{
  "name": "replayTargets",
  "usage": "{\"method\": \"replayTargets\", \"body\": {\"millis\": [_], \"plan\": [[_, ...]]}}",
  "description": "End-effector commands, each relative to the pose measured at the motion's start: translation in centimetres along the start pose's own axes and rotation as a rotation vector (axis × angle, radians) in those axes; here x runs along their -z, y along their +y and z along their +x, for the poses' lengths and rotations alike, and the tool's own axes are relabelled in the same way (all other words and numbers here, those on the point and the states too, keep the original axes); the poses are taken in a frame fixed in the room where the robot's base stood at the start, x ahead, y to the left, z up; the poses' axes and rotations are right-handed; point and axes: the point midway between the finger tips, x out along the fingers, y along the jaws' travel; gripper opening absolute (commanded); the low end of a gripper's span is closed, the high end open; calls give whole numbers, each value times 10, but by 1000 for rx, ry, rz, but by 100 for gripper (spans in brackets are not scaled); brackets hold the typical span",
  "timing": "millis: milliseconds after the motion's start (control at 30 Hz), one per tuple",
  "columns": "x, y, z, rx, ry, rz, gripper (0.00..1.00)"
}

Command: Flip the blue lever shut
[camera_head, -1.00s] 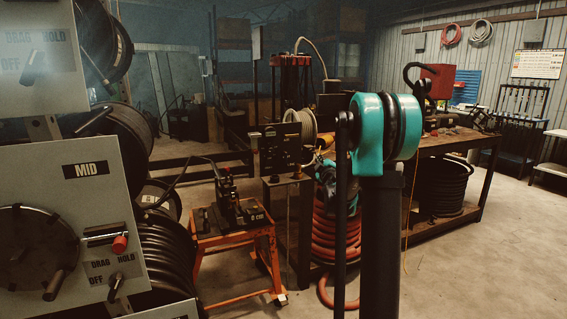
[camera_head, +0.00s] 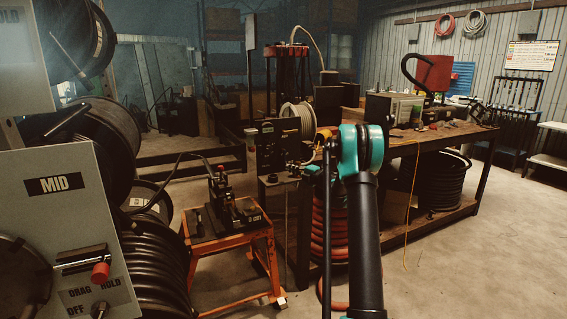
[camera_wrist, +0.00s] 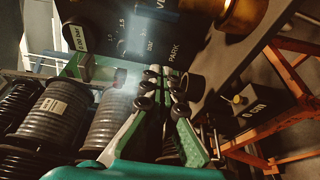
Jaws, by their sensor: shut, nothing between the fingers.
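In the wrist view my gripper (camera_wrist: 165,76) is shut and empty, its green-and-white fingers together. Its tips are close to a black panel (camera_wrist: 128,28) marked "BAR" and "PARK"; I cannot tell whether they touch it. A dark round knob (camera_wrist: 191,86) lies just right of the tips. A brass cylinder (camera_wrist: 241,14) is at the top right. In the head view the black control box (camera_head: 279,143) stands on the bench's near end, and my arm hides most of the gripper.
An orange stand (camera_head: 230,246) with a small press (camera_head: 227,203) is left of the bench (camera_head: 440,138). Black hose reels (camera_head: 158,262) and the grey "MID" panel (camera_head: 62,225) are close on the left. Open floor (camera_head: 480,265) lies at right.

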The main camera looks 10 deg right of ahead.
Motion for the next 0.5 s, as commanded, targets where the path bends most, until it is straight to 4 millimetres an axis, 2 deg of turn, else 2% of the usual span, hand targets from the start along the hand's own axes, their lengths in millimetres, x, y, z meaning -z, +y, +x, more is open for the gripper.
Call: {"method": "replayTargets", "body": {"millis": [267,367,500], "plan": [[1,0,6,-1,0,1,0],[1,0,18,-1,1,1,0],[1,0,43,-1,2,1,0]]}}
